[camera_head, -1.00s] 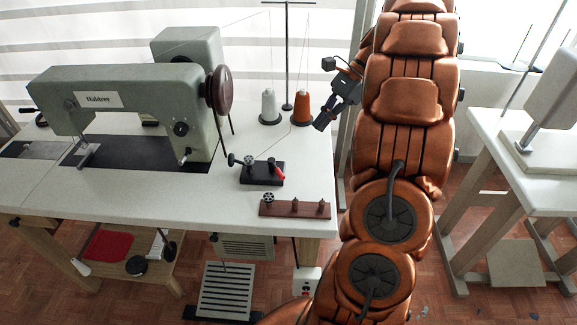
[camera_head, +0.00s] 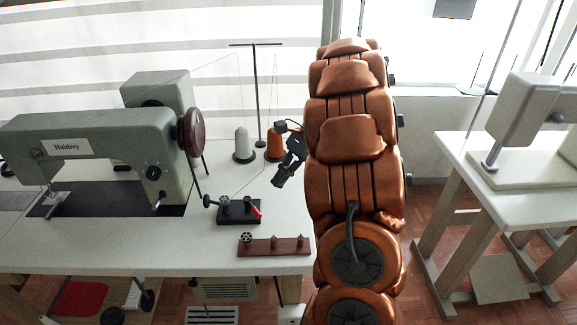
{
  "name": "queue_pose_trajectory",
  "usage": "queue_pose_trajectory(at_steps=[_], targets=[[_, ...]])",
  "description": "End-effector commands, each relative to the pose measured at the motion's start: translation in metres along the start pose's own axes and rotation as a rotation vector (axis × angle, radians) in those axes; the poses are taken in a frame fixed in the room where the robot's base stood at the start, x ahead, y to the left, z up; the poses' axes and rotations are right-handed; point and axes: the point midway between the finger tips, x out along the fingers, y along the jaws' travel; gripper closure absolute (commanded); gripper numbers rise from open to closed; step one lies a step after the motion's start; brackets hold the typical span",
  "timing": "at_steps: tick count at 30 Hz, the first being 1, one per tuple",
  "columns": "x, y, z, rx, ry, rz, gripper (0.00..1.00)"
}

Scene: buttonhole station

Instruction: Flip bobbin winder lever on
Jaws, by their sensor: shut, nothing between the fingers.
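The bobbin winder (camera_head: 238,212) is a small black block on the white table, right of the sewing machine. Its red lever (camera_head: 256,210) sits at the block's right end and leans to one side. A dark bobbin or wheel shows at its left end. My gripper (camera_head: 278,183) is dark and small, above the table to the upper right of the winder, apart from it and pointing down to the left. It is shut and empty. My brown arm stands right of the table edge.
A wooden bobbin rack (camera_head: 274,247) lies in front of the winder. White (camera_head: 243,146) and orange (camera_head: 274,146) thread cones and a thread stand (camera_head: 257,95) are behind. The grey-green machine (camera_head: 95,140) is left. Another table (camera_head: 470,165) stands right.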

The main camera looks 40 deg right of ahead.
Motion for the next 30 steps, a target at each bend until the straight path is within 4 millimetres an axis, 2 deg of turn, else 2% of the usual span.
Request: queue_pose_trajectory(at_steps=[9, 15, 21, 30], targets=[[0.047, 0.001, 0.001, 0.002, 0.0, 0.001, 1.0], [0.068, 0.0, 0.0, 0.0, 0.002, 0.0, 1.0], [0.076, 0.001, 0.0, 0.0, 0.002, -0.001, 1.0], [0.076, 0.0, 0.0, 0.0, 0.002, -0.001, 1.0]])
